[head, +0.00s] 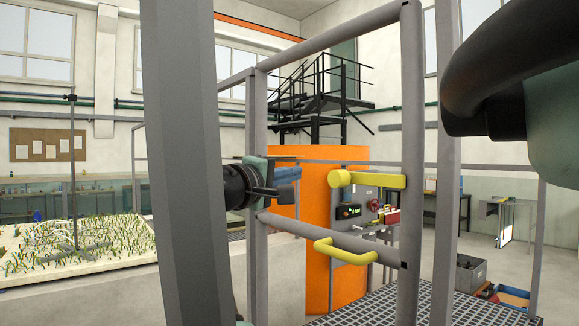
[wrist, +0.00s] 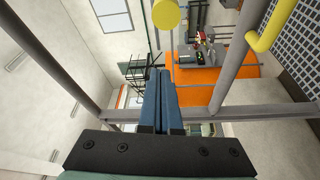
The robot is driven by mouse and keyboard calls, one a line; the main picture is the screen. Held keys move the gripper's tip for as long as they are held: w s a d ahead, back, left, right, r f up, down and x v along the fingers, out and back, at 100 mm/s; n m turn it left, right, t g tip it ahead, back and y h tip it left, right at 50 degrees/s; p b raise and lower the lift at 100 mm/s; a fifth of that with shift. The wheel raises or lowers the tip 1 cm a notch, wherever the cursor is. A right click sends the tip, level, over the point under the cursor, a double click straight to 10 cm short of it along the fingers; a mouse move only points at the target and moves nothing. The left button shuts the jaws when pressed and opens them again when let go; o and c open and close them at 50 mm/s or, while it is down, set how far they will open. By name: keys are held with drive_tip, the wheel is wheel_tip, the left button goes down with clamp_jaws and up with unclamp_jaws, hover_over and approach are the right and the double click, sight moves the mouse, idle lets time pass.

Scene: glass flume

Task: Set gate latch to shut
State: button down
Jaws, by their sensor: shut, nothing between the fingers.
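The gate is a grey tube frame (head: 335,236) in front of me. A yellow latch bar with a round end (head: 372,181) lies level in the head view, its right end at the gate's right post. Its round yellow end (wrist: 166,14) shows at the top of the wrist view. A yellow U-shaped handle (head: 345,252) is on the lower rail and also shows in the wrist view (wrist: 272,28). My gripper (head: 297,172) is left of the latch's round end, apart from it in the picture. Its blue fingers (wrist: 159,73) are together and empty.
A grey upright post (head: 447,150) stands right of the gate. An orange cylinder (head: 318,215) and a control panel (head: 352,212) are behind the gate. Grated flooring (head: 370,308) lies low at right. A planted sand bed (head: 75,245) is at left.

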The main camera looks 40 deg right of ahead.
sight(339, 179)
drive_tip(key=s+d+p, duration=0.2)
drive_tip(key=d+p, duration=0.3)
drive_tip(key=p, duration=0.3)
drive_tip(key=shift+s+d+f, duration=0.3)
drive_tip(key=shift+s+d, duration=0.05)
idle(0.5)
drive_tip(key=shift+f, duration=0.1)
